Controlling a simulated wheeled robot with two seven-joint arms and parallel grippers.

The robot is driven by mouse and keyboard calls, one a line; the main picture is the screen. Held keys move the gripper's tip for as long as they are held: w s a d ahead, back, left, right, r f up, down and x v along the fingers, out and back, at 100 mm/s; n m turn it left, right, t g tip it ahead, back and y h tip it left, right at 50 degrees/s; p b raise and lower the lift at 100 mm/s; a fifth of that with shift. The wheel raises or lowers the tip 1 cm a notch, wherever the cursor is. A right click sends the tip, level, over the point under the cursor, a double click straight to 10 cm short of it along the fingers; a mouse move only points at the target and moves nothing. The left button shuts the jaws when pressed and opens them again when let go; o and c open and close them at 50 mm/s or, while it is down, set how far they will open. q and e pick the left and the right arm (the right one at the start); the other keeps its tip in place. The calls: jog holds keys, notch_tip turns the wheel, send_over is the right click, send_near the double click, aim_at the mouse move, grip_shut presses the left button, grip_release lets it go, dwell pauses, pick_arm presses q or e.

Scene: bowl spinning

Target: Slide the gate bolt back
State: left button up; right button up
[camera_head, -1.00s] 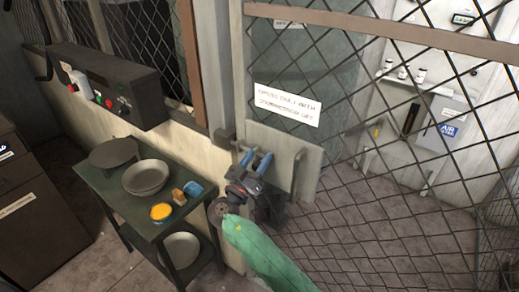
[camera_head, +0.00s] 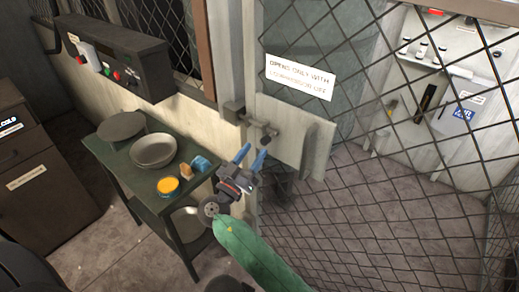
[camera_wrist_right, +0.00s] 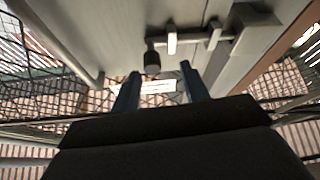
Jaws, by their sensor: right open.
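The gate bolt (camera_head: 258,124) is a grey bar with a dark knob on the pale plate of the mesh gate. It reaches left to a block on the post (camera_head: 234,112). In the right wrist view the bolt bar (camera_wrist_right: 196,37) runs right toward the post block (camera_wrist_right: 250,28), and its dark knob (camera_wrist_right: 152,62) hangs ahead of the fingers. My right gripper (camera_head: 252,156) is open and empty, just below the knob in the head view. In the wrist view the blue fingers (camera_wrist_right: 160,72) are apart, with the knob between their lines; contact is not visible. My left gripper is not in view.
A green side table (camera_head: 122,187) with a grey bowl (camera_head: 154,150), a yellow-orange pot and small blocks stands left of my right arm. A control box (camera_head: 112,57) hangs above it. A vertical handle (camera_head: 310,150) stands right of the bolt. A sign (camera_head: 300,77) hangs above.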

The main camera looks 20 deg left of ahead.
jog(key=w+d+f+n+g, duration=0.1)
jog(key=d+f+g, duration=0.1)
jog(key=f, duration=0.7)
jog(key=w+d+f+n+g+y, duration=0.1)
jog(key=w+d+f+g, duration=0.1)
jog(key=f, duration=0.8)
jog(key=w+d+f+n+g+y, duration=0.1)
jog(key=d+f+g, duration=0.3)
jog(key=f, duration=0.6)
jog(key=shift+w+d+f+n, duration=0.15)
jog(key=shift+d+n, duration=0.15)
jog(key=shift+d, duration=0.25)
jog(key=shift+w+d+n, duration=0.1)
jog(key=shift+d+n, duration=0.2)
jog(key=shift+d, duration=0.25)
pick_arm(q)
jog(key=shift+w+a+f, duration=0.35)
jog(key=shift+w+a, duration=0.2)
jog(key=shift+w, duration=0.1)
pick_arm(e)
jog(key=shift+s+d+f+g, duration=0.1)
jog(key=shift+d+f+g, duration=0.1)
jog(key=shift+f, duration=0.25)
jog(key=shift+d+f+g, duration=0.1)
jog(key=shift+d+f, duration=0.05)
jog(key=shift+f, duration=0.3)
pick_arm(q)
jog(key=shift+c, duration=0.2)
